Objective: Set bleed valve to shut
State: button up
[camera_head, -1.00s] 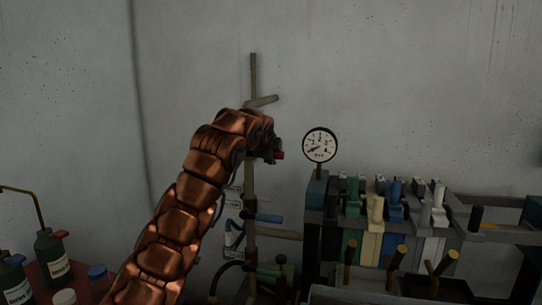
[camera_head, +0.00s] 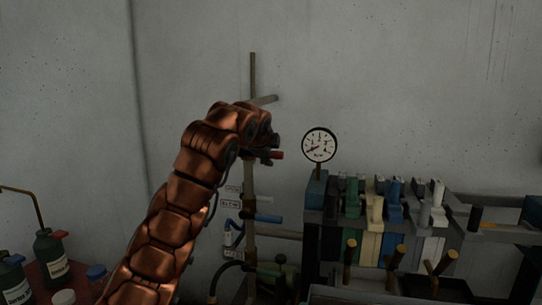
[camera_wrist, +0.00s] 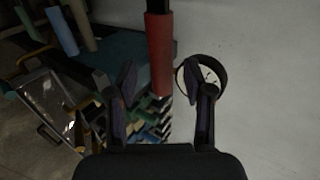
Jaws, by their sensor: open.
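A red-gripped lever (camera_head: 276,154) sticks out to the right from the vertical pipe (camera_head: 251,178). In the wrist view the red grip (camera_wrist: 160,52) hangs down from a dark stem, and its lower end lies in the gap between my fingers. My gripper (camera_wrist: 161,88) is open, one finger on each side of the grip, with no clear contact. In the head view my gripper (camera_head: 264,143) is at the red lever and partly hides it. A blue lever (camera_head: 267,218) and a green one (camera_head: 268,271) sit lower on the pipe. I cannot read which is the bleed valve.
A round pressure gauge (camera_head: 320,145) stands just right of the pipe. A rack of coloured blocks (camera_head: 374,215) fills the lower right. Green bottles (camera_head: 51,252) stand at lower left. The grey wall (camera_head: 400,80) is close behind.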

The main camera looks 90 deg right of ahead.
jog(key=v, duration=0.8)
jog(key=shift+a+r, duration=0.15)
jog(key=shift+a, duration=0.2)
jog(key=shift+w, duration=0.1)
